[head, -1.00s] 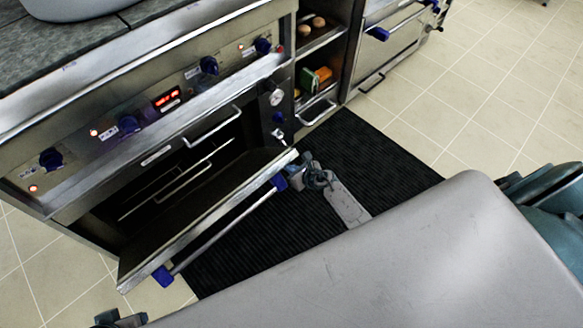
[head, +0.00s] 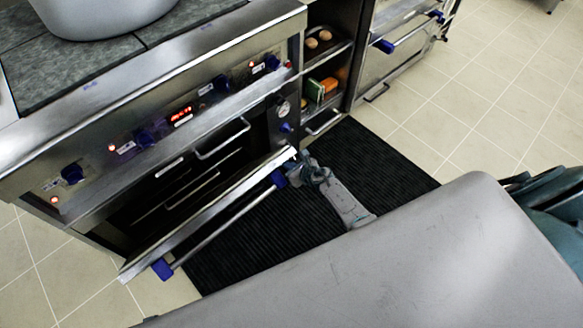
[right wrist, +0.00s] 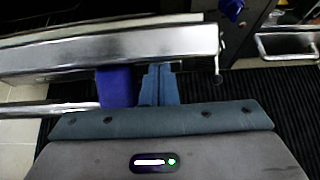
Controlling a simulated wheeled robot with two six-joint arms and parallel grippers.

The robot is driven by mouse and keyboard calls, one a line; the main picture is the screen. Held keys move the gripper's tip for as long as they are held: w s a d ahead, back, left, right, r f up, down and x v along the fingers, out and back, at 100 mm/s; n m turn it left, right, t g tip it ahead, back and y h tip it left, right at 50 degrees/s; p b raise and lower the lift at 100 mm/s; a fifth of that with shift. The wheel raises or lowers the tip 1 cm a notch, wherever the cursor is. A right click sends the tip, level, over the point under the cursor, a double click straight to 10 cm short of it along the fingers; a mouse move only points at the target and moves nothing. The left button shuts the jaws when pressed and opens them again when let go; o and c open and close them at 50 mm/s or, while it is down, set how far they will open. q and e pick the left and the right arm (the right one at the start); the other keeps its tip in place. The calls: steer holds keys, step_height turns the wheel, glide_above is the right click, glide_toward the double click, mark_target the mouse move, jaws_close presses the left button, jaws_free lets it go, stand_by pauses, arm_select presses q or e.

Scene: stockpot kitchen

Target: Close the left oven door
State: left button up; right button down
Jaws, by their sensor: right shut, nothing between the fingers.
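The left oven door (head: 207,218) is partly open, tilted out from the oven front, and part of the dark cavity (head: 180,190) shows above it. Its bar handle (head: 225,219) has blue end brackets. My right gripper (head: 297,170) is at the door's right end, beside the right blue bracket (head: 279,179). In the right wrist view the shut fingers (right wrist: 160,82) point at the door's metal edge (right wrist: 120,52), just right of the blue bracket, with nothing between them. Whether they touch the door I cannot tell. My left gripper is not in view.
A control panel (head: 165,125) with blue knobs runs above the oven. A large pot (head: 105,15) stands on the stove top. Open shelves (head: 325,65) hold food on the right, beside a second oven (head: 400,50). A black mat (head: 375,165) covers the floor in front.

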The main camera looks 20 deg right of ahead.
mark_target(279, 153)
steer(key=w+r, duration=0.1)
steer(key=w+a+r+p, duration=0.1)
steer(key=w+r, duration=0.1)
steer(key=w+r+p, duration=0.1)
steer(key=w, duration=0.1)
steer(key=shift+w+a+r, duration=0.25)
steer(key=shift+a+r, duration=0.05)
steer(key=shift+a, duration=0.1)
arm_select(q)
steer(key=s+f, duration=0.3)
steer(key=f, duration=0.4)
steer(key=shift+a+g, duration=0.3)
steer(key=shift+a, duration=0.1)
arm_select(e)
steer(key=w+a+r, duration=0.2)
steer(key=w+r, duration=0.1)
steer(key=w, duration=0.5)
steer(key=shift+w+a+r, duration=0.2)
steer(key=shift+a, duration=0.15)
